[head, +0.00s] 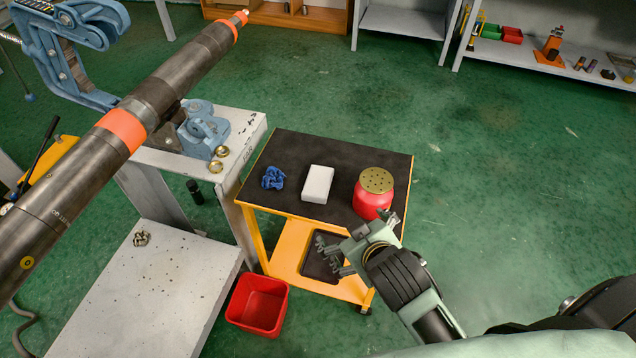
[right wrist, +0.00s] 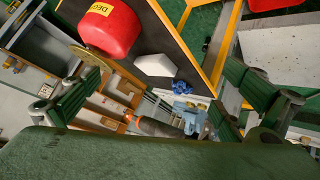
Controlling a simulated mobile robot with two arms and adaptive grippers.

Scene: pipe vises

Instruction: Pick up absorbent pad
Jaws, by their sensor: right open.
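The absorbent pad appears to be the white block (head: 317,184) lying flat on the black top of the yellow cart (head: 282,155), between a blue crumpled cloth (head: 273,178) and a red can (head: 369,199). The pad also shows in the right wrist view (right wrist: 154,65). My right gripper (head: 352,238) is open and empty at the cart's front edge, below and right of the pad, apart from it. In the right wrist view its fingers stand wide apart at left and right, with nothing between them. My left gripper is not in view.
The red can with a perforated brass lid stands close to my right gripper. A grey workbench (head: 240,130) with a blue vise and a long dark pipe (head: 90,160) is at left. A red bin (head: 258,304) sits on the floor. Green floor (head: 500,180) is clear at right.

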